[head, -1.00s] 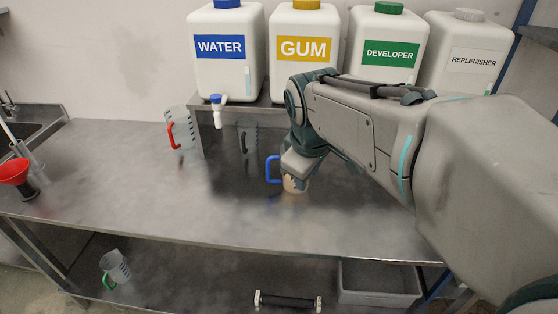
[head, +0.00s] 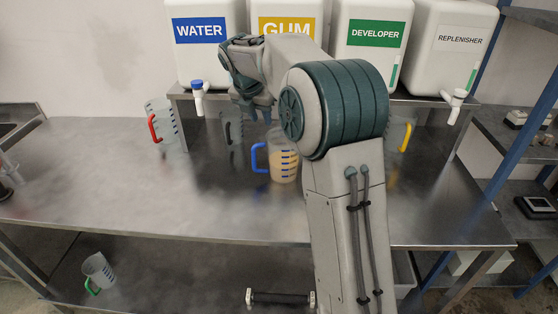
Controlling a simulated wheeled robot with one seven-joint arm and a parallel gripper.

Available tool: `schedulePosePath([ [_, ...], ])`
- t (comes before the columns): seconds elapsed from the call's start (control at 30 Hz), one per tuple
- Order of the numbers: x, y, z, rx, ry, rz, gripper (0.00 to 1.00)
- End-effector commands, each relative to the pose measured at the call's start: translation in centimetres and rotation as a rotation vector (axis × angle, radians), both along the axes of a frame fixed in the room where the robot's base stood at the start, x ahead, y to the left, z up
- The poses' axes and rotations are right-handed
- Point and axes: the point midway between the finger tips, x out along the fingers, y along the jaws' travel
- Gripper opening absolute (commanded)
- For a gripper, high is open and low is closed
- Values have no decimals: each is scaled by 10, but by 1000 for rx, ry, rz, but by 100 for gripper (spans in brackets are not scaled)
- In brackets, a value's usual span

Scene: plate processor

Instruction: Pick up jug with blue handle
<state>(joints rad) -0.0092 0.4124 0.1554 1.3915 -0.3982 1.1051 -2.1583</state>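The jug with the blue handle (head: 284,168) stands upright on the metal table, in the middle of the head view. It is clear, with blue marks, and holds a tan liquid. Its blue handle (head: 259,158) points left. My gripper (head: 254,112) hangs above and behind the jug, a little to the left, near the shelf edge. It looks apart from the jug. The fingers are small and dark, so I cannot tell whether they are open. My arm covers the area just right of the jug.
Large labelled containers (head: 201,62) stand on the shelf. The table's front left (head: 130,205) is clear.

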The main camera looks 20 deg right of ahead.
Motion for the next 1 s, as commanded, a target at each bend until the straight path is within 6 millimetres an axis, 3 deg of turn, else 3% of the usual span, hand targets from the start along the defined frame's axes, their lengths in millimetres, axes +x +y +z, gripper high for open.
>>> schedulePosePath([
  [0.3,17,-16,-55,0,3,-3,30],
  [0.57,23,-21,-73,1,2,-4,30],
  [0.8,35,-29,-105,1,3,-5,30],
  [1.0,37,-31,-113,1,-1,-4,30],
])
